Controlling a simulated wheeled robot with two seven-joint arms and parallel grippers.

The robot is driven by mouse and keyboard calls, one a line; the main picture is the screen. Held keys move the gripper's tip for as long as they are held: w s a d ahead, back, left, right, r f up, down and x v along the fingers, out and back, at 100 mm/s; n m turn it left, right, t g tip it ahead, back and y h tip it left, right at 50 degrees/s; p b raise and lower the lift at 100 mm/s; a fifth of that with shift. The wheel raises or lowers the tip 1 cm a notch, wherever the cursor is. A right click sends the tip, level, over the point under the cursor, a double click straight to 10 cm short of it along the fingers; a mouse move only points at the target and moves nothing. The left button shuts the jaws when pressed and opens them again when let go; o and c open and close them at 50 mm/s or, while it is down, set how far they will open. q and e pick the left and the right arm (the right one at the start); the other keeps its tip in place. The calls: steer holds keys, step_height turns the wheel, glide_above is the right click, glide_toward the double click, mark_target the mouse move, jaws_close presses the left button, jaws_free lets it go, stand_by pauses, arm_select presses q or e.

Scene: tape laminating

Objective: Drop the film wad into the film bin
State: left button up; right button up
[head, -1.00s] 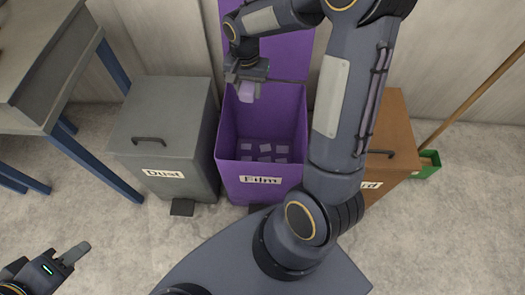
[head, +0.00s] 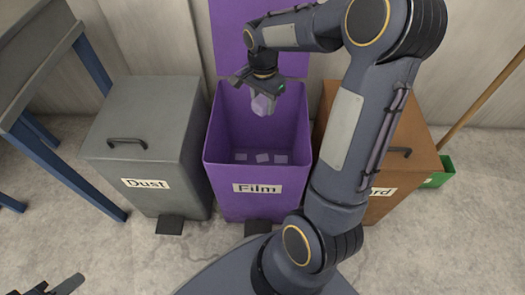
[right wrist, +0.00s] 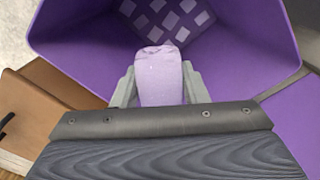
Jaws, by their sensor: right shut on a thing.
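The film wad (head: 263,105) is a pale purple lump. My right gripper (head: 264,97) is shut on it and holds it over the open mouth of the film bin (head: 257,205). The bin is purple with a "Film" label, and its lid stands raised at the back. In the right wrist view the wad (right wrist: 159,75) sits between the two grey fingers, with the bin (right wrist: 85,55) opening beyond it. Several pale pieces lie on the bin's floor. My left gripper (head: 62,289) is at the bottom left corner, partly cut off by the picture edge.
A grey dust bin (head: 150,150) with its lid shut stands to the left. A brown bin (head: 405,165), partly behind my right arm, stands to the right. A green box (head: 440,175) and a broom handle (head: 485,95) are further right. A table (head: 40,45) is at the far left.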

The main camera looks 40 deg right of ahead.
steer(key=shift+f, duration=0.65)
arm_select(q)
steer(key=shift+f, duration=0.55)
arm_select(e)
steer(key=o, duration=1)
step_height(320, 180, up, 8)
steer(key=p, duration=0.3)
arm_select(q)
step_height(320, 180, up, 4)
steer(key=shift+f, duration=0.2)
